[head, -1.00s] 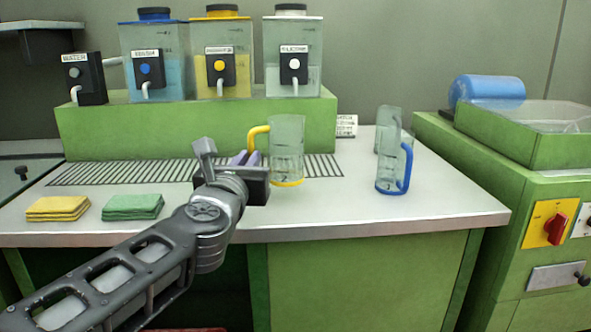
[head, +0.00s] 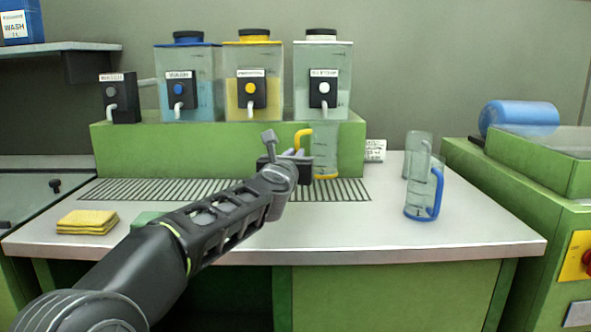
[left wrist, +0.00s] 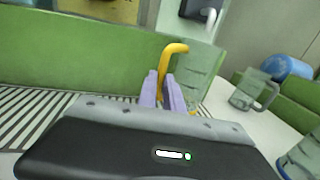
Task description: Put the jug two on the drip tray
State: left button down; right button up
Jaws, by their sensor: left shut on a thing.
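A clear jug with a yellow handle and yellow base (head: 325,152) is upright at the right end of the slotted drip tray (head: 215,190), under the rightmost dispenser. My left gripper (head: 303,165) is shut on its yellow handle. In the left wrist view the purple fingertips (left wrist: 164,90) are on either side of the yellow handle (left wrist: 172,52). I cannot tell whether the jug's base touches the tray. My right gripper is not in view.
A blue-handled jug (head: 422,195) and a clear jug behind it (head: 417,145) stand to the right. Three dispensers stand on the green ledge (head: 225,150). A yellow cloth stack (head: 87,222) lies at left.

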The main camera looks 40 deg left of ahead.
pick_arm(q)
jog(key=shift+w+a, duration=0.15)
jog(key=shift+w, duration=0.1)
jog(key=shift+f+b, duration=1.35)
jog(key=shift+f, duration=0.4)
jog(key=shift+f, duration=0.2)
jog(key=c, duration=1.5)
grip_release()
jog(key=shift+r, duration=0.15)
